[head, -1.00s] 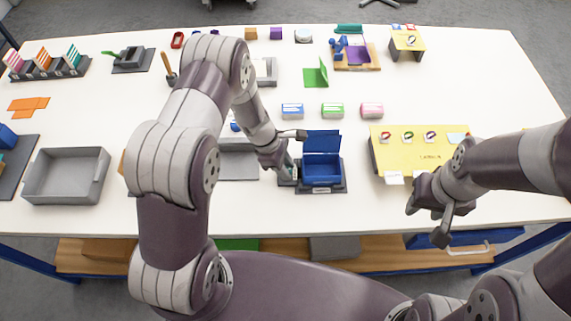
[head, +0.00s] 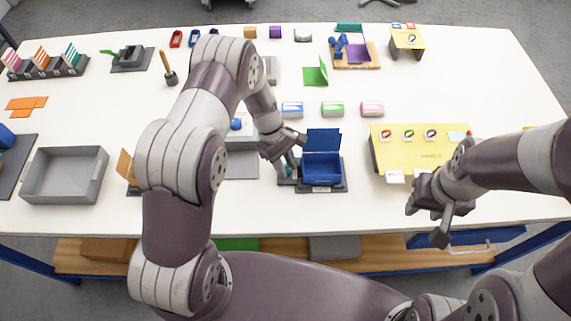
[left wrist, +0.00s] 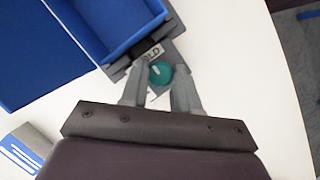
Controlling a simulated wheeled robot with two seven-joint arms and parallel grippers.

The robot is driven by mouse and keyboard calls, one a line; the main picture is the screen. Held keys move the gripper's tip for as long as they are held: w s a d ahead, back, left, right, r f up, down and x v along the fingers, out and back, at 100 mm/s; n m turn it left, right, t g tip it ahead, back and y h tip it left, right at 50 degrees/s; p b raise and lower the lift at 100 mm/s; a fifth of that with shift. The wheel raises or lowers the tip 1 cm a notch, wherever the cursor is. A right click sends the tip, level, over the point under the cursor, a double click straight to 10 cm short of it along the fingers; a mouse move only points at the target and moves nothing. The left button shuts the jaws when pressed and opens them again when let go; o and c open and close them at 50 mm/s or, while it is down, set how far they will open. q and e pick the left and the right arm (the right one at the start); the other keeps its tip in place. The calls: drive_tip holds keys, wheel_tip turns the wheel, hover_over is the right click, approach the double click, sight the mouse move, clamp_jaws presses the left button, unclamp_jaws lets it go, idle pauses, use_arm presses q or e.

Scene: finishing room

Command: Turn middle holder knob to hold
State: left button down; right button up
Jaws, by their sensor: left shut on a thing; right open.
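The holder with a blue box (head: 321,171) and a raised blue lid (head: 323,141) stands near the front middle of the table. Its round teal knob (left wrist: 160,72) is on the grey base beside the box. My left gripper (left wrist: 161,78) reaches down at the holder's left side in the head view and is shut on the knob, one finger on each side. A white label (left wrist: 151,52) by the knob shows letters like "OLD", partly cut off. My right gripper (head: 441,216) is open and empty, near the front edge at right.
A yellow board (head: 406,152) with small coloured rings lies right of the holder. A grey tray (head: 65,176) sits at the front left. My left arm hides part of the table's left middle.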

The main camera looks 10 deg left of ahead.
use_arm(q)
drive_tip(key=shift+w, duration=0.1)
drive_tip(key=c, duration=1.1)
unclamp_jaws()
drive_tip(key=shift+a+r, duration=0.1)
drive_tip(key=shift+r, duration=0.15)
drive_tip(key=v, duration=1.2)
drive_tip(key=shift+r, duration=0.15)
drive_tip(key=shift+w, duration=0.1)
